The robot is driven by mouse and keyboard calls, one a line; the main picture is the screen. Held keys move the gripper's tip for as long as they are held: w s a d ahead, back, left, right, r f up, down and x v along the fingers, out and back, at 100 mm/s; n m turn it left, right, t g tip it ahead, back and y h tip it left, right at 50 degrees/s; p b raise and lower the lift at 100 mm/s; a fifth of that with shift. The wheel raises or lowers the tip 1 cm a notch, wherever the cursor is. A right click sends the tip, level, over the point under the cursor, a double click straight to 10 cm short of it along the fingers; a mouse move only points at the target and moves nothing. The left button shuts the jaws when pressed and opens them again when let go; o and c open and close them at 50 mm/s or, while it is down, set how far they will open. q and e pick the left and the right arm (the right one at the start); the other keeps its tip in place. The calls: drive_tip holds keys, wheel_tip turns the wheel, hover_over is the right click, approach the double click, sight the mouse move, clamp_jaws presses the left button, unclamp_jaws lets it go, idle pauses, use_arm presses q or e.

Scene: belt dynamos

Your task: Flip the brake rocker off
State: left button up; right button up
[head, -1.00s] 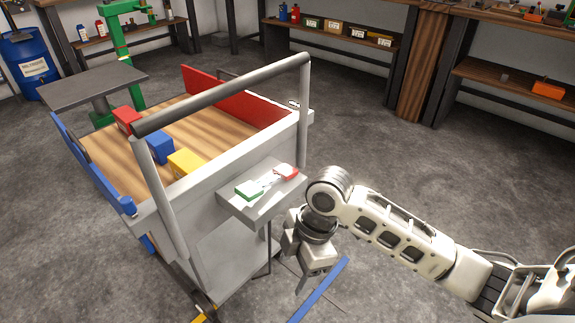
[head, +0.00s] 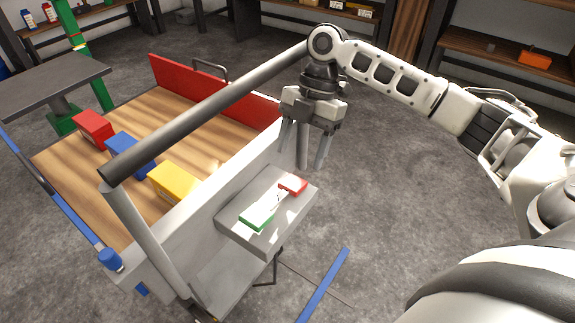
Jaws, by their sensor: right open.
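The brake rocker (head: 276,202) sits on top of a grey box (head: 246,203) on the cart's near end. It has a green end (head: 257,218) toward the lower left and a red end (head: 293,186) toward the upper right, with a pale, glossy part between them. Which end is pressed down I cannot tell. My right gripper (head: 305,158) hangs with its fingers pointing down, apart and empty. In the picture it is just above the red end, and a gap shows between the fingertips and the rocker. My left gripper is out of view.
The cart's grey push handle (head: 210,107) rises beside my right gripper. Red (head: 94,129), blue (head: 131,153) and yellow (head: 174,183) blocks stand on the wooden cart bed (head: 178,124). A blue floor strip (head: 323,287) lies to the right; the floor there is otherwise clear.

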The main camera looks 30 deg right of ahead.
sight(293, 182)
drive_tip(key=x, duration=0.4)
drive_tip(key=shift+s+a+f+b, duration=0.1)
drive_tip(key=shift+s+f+b, duration=0.1)
drive_tip(key=shift+s+b, duration=0.1)
drive_tip(key=shift+x, duration=0.75)
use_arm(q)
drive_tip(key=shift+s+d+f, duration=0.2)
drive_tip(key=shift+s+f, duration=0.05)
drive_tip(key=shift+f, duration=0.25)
use_arm(e)
drive_tip(key=shift+w, duration=0.1)
